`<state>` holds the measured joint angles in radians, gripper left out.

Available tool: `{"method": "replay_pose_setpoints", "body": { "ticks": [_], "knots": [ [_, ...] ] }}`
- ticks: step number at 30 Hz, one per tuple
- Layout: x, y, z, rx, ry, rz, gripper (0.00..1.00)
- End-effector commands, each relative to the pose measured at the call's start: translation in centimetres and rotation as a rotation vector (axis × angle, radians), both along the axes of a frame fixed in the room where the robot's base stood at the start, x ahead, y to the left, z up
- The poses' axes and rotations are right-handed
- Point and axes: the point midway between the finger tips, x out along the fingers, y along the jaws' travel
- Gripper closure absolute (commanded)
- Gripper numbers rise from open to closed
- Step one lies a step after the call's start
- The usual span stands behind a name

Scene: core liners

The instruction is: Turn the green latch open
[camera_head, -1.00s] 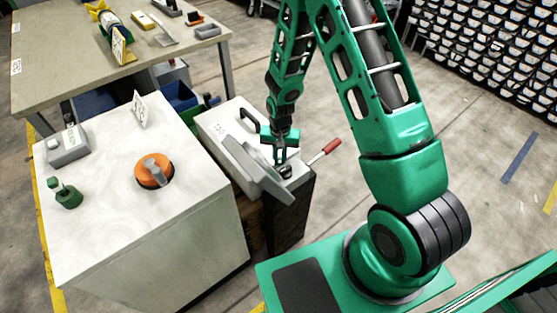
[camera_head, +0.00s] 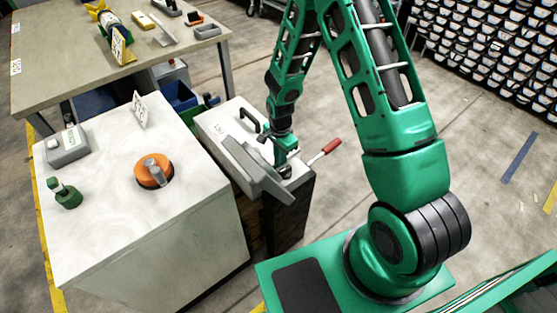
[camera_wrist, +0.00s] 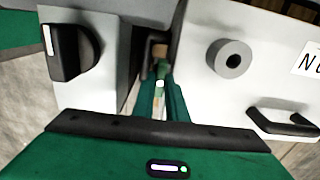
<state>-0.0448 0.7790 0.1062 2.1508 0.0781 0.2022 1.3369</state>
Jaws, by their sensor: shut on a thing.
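My gripper (camera_head: 283,160) is down at the right end of a light grey box, beside its raised grey plate (camera_head: 256,172). In the wrist view my gripper (camera_wrist: 162,95) reaches into the narrow gap between two pale panels. Its jaws are shut on a small green piece, which looks like the green latch (camera_wrist: 164,72). The fingers hide most of the latch, so its exact angle cannot be told. A brownish-grey part (camera_wrist: 158,50) shows just beyond it.
The box has a black handle (camera_head: 249,118), also seen in the wrist view (camera_wrist: 283,122). A black knob (camera_wrist: 68,52) and a grey round boss (camera_wrist: 229,58) flank the gap. A red-handled lever (camera_head: 326,148) sticks out right. A white cabinet (camera_head: 115,235) with an orange knob (camera_head: 152,171) stands left.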

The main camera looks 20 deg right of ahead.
Motion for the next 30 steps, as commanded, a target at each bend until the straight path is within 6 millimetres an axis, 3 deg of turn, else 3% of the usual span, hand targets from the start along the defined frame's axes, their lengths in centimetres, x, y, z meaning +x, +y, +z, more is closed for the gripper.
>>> {"method": "replay_pose_setpoints", "body": {
  "ticks": [17, 18, 20, 30],
  "knots": [
    [0.17, 0.08, 0.07, 0.001, -0.004, -0.03, 1.0],
    [0.17, 0.09, 0.07, 0.001, -0.004, -0.03, 0.81],
    [0.16, 0.09, 0.07, 0.001, -0.004, -0.03, 0.69],
    [0.09, 0.05, 0.25, 0.001, -0.002, -0.03, 0.69]
  ]
}}
